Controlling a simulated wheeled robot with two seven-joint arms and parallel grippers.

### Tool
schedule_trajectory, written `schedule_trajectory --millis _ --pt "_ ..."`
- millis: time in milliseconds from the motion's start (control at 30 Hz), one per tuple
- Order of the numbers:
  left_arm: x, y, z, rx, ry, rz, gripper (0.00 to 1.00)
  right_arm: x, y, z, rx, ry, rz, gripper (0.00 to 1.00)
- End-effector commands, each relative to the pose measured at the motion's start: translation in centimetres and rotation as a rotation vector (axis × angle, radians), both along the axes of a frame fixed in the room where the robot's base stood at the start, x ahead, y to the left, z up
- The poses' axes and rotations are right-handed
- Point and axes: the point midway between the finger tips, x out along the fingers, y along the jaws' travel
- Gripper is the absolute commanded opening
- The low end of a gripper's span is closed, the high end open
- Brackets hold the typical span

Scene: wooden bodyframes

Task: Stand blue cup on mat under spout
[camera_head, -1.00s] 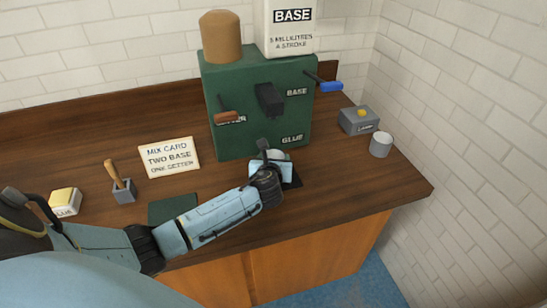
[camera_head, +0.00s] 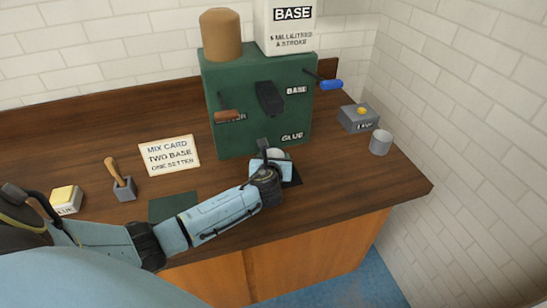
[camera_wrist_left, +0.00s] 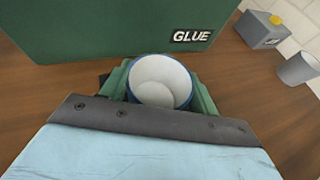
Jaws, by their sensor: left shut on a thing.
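The blue cup (camera_wrist_left: 160,82), with a pale inside and a blue rim, is between the green fingers of my left gripper (camera_wrist_left: 160,88), which is shut on it. In the head view the cup (camera_head: 276,154) is mostly hidden by my left wrist. The dark mat (camera_head: 292,174) shows beside and beyond the gripper at the foot of the green machine (camera_head: 240,135). The cup's base is hidden, so I cannot tell whether it touches the mat. The black spout (camera_head: 270,98) sticks out of the machine's front above the cup. My right gripper is not in view.
The machine has a brown-handled lever (camera_head: 228,116) and a blue-handled lever (camera_head: 331,85). A grey lamp box (camera_head: 357,119) and a grey cup (camera_head: 380,142) stand at the right. A mix card (camera_head: 169,156) and a green mat (camera_head: 174,206) lie left.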

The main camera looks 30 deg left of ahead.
Motion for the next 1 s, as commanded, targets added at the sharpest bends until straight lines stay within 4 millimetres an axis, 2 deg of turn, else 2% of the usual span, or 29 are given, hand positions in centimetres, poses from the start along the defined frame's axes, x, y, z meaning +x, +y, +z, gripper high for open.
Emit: schedule_trajectory --millis 67,100,267,667,767,1000 --pt "0.0 0.0 0.1 0.0 -0.001 0.0 0.34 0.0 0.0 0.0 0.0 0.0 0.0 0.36" --pt "0.0 0.0 0.1 0.0 -0.001 0.0 0.65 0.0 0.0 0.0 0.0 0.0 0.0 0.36" --pt "0.0 0.0 0.1 0.0 -0.001 0.0 0.85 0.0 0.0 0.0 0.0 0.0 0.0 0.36" --pt "-0.6 -0.3 0.3 0.001 0.0 0.0 0.85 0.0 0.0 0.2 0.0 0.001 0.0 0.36" --pt "-1.8 -0.9 0.8 0.0 0.001 -0.001 0.85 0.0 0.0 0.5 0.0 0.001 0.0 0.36" --pt "-5.8 -3.0 2.8 0.0 0.0 -0.003 0.85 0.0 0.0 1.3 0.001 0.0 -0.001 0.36"
